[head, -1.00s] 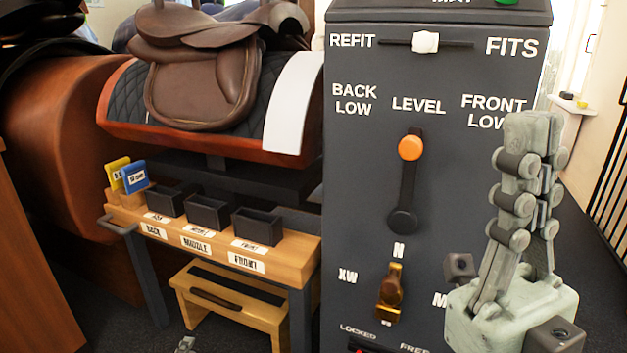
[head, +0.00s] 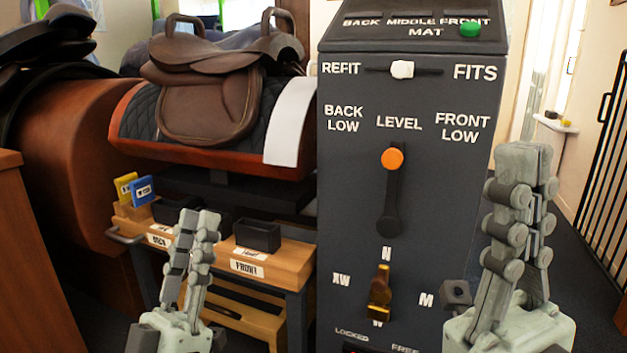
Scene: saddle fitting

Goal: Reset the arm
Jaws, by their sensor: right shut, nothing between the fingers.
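My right gripper (head: 527,160) points up at the right, in front of the dark panel's right edge; its fingers are together with nothing between them. My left gripper (head: 200,222) points up at the lower left, in front of the wooden bench, and its fingers look close together; whether they are fully shut is unclear. The dark panel (head: 350,200) carries a lever with an orange knob (head: 392,159) standing upright under LEVEL, a white slider (head: 402,69) near the middle between REFIT and FITS, a brass knob (head: 380,290), and a green button (head: 470,30) on top.
A brown saddle (head: 215,100) sits on a dark quilted pad with a white flap (head: 290,122). A wooden bench (head: 290,262) holds black bins (head: 257,236) and yellow and blue cards (head: 144,190). A black barred gate (head: 603,170) stands at the right.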

